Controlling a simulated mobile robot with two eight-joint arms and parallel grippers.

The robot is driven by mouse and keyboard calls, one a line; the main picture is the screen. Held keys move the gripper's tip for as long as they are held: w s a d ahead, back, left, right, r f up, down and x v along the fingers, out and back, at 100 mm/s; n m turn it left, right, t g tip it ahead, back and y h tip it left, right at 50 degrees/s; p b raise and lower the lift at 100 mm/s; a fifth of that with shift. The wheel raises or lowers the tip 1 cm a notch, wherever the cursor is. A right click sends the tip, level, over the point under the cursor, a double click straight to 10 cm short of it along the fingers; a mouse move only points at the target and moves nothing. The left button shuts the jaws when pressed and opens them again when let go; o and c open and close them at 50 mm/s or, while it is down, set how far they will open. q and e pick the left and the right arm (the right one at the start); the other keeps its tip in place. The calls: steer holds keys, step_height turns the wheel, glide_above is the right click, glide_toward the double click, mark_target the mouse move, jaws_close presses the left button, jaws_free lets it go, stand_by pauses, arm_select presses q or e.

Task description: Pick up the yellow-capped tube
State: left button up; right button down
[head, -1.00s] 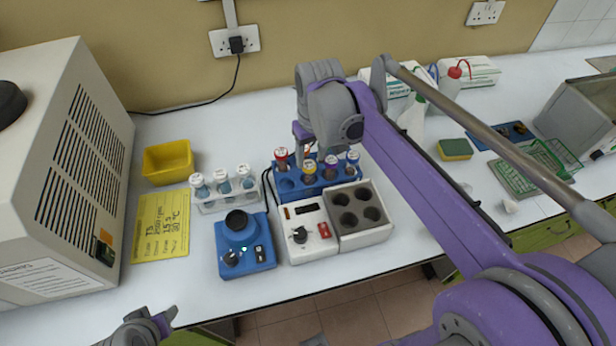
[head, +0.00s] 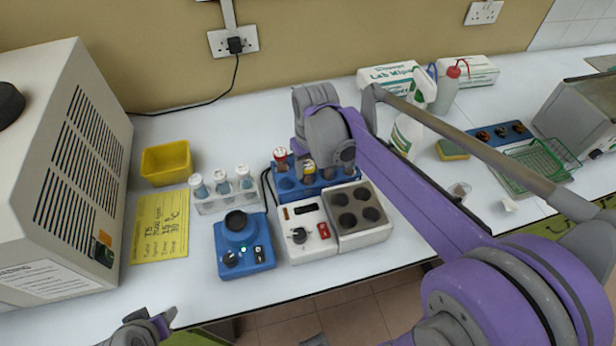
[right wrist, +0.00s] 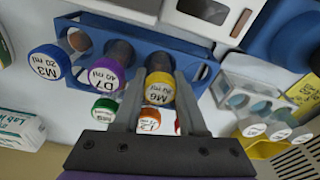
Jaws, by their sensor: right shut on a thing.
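The yellow-capped tube (head: 309,168) stands in the blue rack (head: 288,184); its cap (right wrist: 160,87) shows between the fingers in the right wrist view. My right gripper (right wrist: 160,76) is shut on this tube, one finger on each side of it. In the head view, my right wrist and arm hide part of the rack. The purple-capped tube (right wrist: 103,76) and blue-capped tube (right wrist: 50,62) are beside the held tube. The red-capped tube (head: 280,155) is to its left in the head view. My left gripper (head: 150,326) is low at the left, its jaws unclear.
A white rack (head: 213,206) with several tubes stands left of the blue rack. In front are a blue device (head: 243,262), a white control box (head: 305,252) and a block with dark wells (head: 362,236). A yellow bin (head: 167,164) and a large beige machine (head: 45,200) stand left.

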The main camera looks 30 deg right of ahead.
arm_select(q)
steer(key=shift+w+r+p, duration=0.15)
steer(key=shift+r+p, duration=0.15)
steer(key=shift+r, duration=0.1)
arm_select(e)
step_height(320, 180, up, 10)
steer(key=shift+r, duration=0.1)
stand_by(0.4)
steer(key=c, duration=1)
jaws_free()
jaws_close()
